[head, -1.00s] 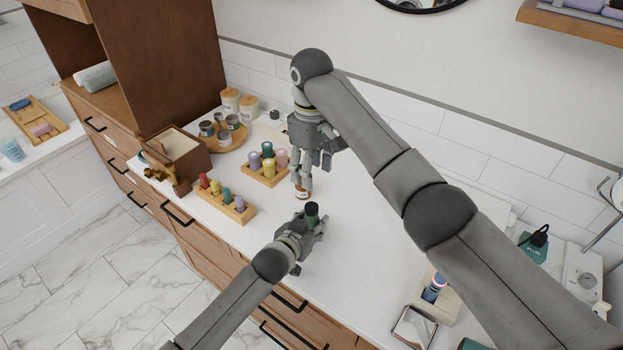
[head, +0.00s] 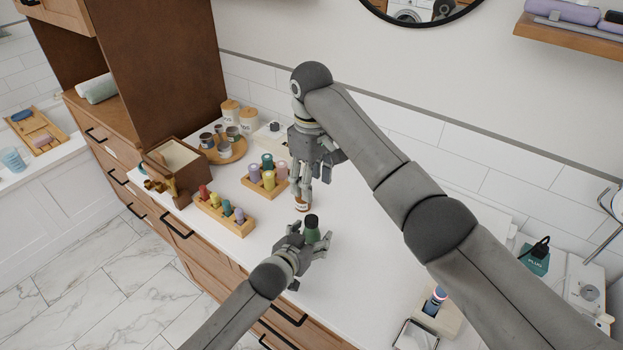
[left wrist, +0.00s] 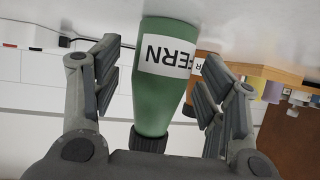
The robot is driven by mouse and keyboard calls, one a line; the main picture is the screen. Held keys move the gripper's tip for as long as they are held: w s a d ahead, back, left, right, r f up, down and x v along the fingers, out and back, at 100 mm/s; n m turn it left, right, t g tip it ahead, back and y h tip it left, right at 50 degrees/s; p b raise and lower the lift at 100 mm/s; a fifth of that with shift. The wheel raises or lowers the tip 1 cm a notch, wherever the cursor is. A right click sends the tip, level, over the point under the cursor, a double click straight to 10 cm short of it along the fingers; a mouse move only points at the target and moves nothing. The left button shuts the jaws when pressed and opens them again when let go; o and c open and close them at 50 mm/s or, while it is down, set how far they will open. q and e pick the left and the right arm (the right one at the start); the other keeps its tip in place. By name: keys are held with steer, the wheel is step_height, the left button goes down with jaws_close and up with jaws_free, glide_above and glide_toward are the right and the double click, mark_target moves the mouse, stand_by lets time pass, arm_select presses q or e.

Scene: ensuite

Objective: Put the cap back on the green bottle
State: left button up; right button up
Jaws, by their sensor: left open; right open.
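The green bottle (head: 312,237) stands upright on the white counter with its dark cap (head: 312,220) on the neck. In the left wrist view the bottle (left wrist: 160,85) appears inverted, its FERN label facing the camera and its dark cap (left wrist: 149,142) at the bottom. My left gripper (head: 309,244) is open, its fingers on either side of the bottle; gaps show beside the glass in the left wrist view (left wrist: 160,97). My right gripper (head: 308,183) is open, fingers pointing down just above or at a small brown labelled bottle (head: 302,204). Contact there is unclear.
Two wooden racks of coloured bottles, the nearer (head: 225,213) and the farther (head: 264,184), stand left of the grippers. A wooden box (head: 177,160) and a round tray (head: 229,154) are beyond. The counter right of the green bottle is mostly clear.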

arm_select(q)
steer(key=v, duration=1.1)
steer(key=shift+s, duration=0.1)
